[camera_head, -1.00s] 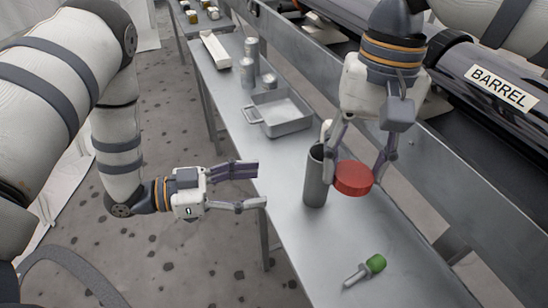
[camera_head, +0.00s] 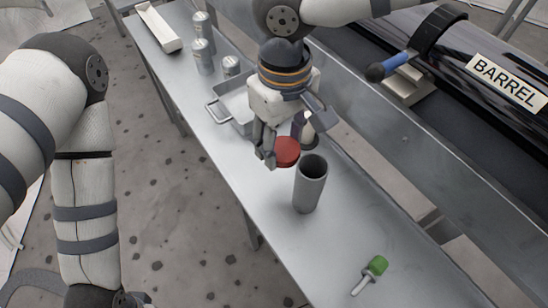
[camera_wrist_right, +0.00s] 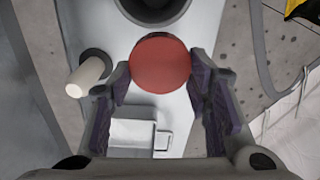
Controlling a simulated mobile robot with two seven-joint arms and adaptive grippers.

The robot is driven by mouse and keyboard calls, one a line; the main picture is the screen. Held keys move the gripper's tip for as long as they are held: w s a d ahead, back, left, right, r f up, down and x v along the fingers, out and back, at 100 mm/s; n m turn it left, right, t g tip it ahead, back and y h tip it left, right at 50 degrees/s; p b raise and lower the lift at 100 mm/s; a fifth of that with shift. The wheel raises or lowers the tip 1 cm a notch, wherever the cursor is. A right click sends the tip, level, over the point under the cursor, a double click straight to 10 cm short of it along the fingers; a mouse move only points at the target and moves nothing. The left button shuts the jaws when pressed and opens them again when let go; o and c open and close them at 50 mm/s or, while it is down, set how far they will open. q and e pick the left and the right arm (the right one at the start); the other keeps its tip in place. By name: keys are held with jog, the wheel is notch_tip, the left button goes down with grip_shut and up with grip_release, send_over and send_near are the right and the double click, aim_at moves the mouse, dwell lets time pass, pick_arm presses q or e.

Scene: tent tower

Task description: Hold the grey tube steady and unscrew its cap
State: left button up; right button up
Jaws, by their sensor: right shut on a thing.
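The grey tube (camera_head: 310,187) stands upright on the metal bench with its top open. It also shows partly at the top of the right wrist view (camera_wrist_right: 157,10). The red cap (camera_head: 288,152) is off the tube, in the air just behind and left of its mouth. My right gripper (camera_head: 284,146) is shut on the cap; in the right wrist view the cap (camera_wrist_right: 160,64) sits between the two fingers. My left gripper is out of view; only its arm shows at the left, and nothing is seen holding the tube.
A green-handled tool (camera_head: 374,268) lies on the bench in front. A grey tray (camera_head: 216,113), several metal cans (camera_head: 204,57) and a long white box (camera_head: 158,27) are farther back. A cream cylinder (camera_wrist_right: 90,76) stands near the cap. The dark barrel (camera_head: 450,60) lies beyond the rail.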

aim_at(279, 179)
notch_tip(279, 179, down, 10)
jog(key=shift+f, duration=0.1)
jog(key=o, duration=1.3)
jog(key=shift+w, duration=0.1)
